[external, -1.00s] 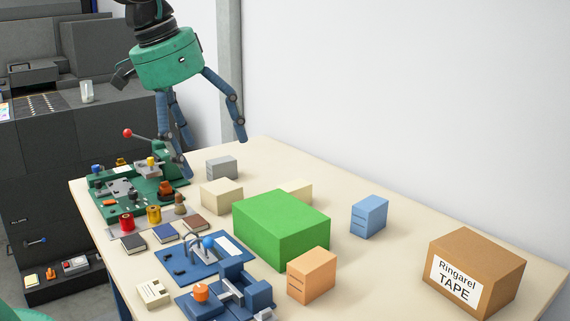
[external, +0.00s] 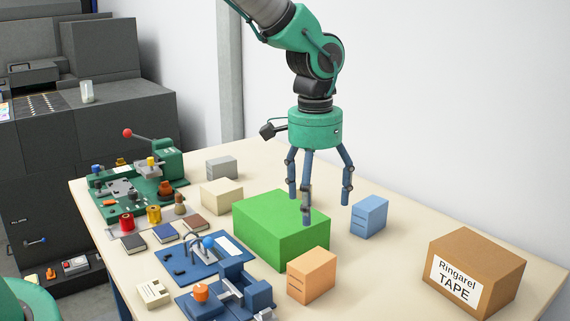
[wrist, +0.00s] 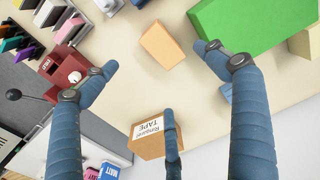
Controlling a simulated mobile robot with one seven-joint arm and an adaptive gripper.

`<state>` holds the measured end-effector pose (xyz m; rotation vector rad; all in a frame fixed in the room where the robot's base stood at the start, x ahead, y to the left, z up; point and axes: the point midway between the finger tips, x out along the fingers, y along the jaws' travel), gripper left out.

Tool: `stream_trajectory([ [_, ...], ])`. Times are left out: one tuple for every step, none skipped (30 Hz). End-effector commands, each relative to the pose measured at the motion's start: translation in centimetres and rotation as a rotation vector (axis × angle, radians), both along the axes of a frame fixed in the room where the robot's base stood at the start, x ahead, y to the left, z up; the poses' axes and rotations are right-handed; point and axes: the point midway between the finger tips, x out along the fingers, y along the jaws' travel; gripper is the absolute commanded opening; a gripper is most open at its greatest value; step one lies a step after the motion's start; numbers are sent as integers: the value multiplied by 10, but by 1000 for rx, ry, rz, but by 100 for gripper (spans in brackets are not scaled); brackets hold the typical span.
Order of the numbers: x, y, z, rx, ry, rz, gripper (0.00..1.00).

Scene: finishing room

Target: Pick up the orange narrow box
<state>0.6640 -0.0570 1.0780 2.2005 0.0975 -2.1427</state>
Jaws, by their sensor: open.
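The orange narrow box (external: 312,276) stands on the table in front of the large green box (external: 280,232) in the external view. In the wrist view the orange box (wrist: 162,45) lies ahead, between the two outer fingertips and apart from them. My gripper (external: 315,203) has three blue fingers, spread open and empty. It hangs above and behind the orange box, over the right back part of the green box. In the wrist view my gripper (wrist: 155,68) shows its fingers wide apart.
A blue box (external: 369,217) stands right of the green box. A brown tape carton (external: 500,280) is at the right. Blue fixtures (external: 240,290) lie close to the orange box's left. Cream box (external: 222,196) and grey box (external: 221,168) stand behind. Table between orange box and carton is clear.

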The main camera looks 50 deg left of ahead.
Motion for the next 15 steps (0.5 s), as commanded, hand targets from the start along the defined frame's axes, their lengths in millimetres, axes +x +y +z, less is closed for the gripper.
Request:
stream_trajectory([
  [4, -2, -7, 1, 10, 1, 86],
  [6, -3, -10, 2, 14, 2, 86],
  [7, -3, -15, 2, 19, 3, 86],
  [8, -4, -18, 2, 22, 4, 86],
  [9, -4, -20, 3, 24, 5, 86],
  [11, -5, -22, 2, 26, 6, 86],
  [11, -5, -23, 2, 26, 6, 86],
  [12, -5, -24, 2, 27, 6, 86],
  [12, -5, -24, 2, 27, 6, 86],
  [12, -5, -24, 2, 27, 6, 86],
  [12, -5, -24, 2, 27, 6, 86],
  [12, -5, -24, 2, 27, 6, 86],
  [12, -5, -24, 2, 27, 6, 86],
  [12, -5, -24, 2, 27, 6, 86],
  [11, -5, -24, 2, 27, 6, 86],
])
